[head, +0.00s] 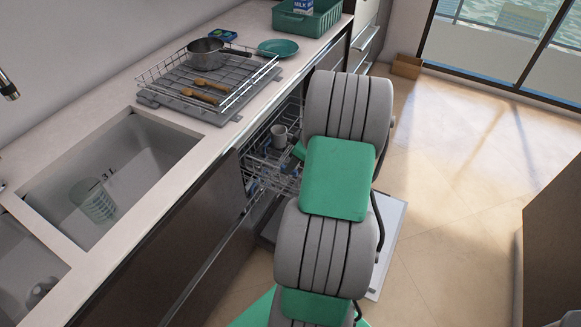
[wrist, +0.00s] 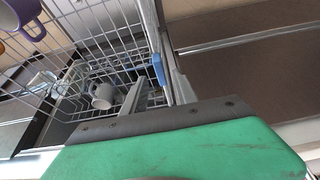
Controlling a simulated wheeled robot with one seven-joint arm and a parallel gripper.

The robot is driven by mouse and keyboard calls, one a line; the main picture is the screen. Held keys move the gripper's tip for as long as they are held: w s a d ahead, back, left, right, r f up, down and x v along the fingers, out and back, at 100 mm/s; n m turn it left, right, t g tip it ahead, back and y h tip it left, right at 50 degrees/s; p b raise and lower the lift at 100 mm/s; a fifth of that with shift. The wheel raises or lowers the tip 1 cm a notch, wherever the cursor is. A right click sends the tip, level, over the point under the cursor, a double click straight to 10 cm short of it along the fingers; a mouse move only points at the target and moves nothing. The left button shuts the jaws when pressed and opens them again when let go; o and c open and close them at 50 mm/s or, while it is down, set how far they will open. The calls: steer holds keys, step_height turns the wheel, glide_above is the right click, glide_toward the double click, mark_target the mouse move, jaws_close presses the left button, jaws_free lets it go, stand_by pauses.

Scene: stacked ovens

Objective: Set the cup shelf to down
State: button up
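The dishwasher's wire rack (head: 262,165) is pulled out under the counter, with a grey cup (head: 279,134) on it. In the wrist view the wire rack (wrist: 70,32) fills the upper left, with a whitish cup (wrist: 103,95) inside and a blue clip (wrist: 158,69) on its right side. I cannot clearly tell the cup shelf from the other rack wires, nor whether it is up or down. My gripper (wrist: 150,117) is close to the rack. Its fingers do not show clearly, and in the head view my arm hides it.
The open dishwasher door (head: 386,250) lies low beyond my arm. A sink (head: 125,170) is at left. On the counter are a wire basket (head: 230,98) with a pot, a teal plate (head: 277,47) and a green crate (head: 318,22).

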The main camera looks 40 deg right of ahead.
mark_target(289, 178)
steer(key=shift+x, duration=1.55)
steer(key=shift+c, duration=0.4)
jaws_close()
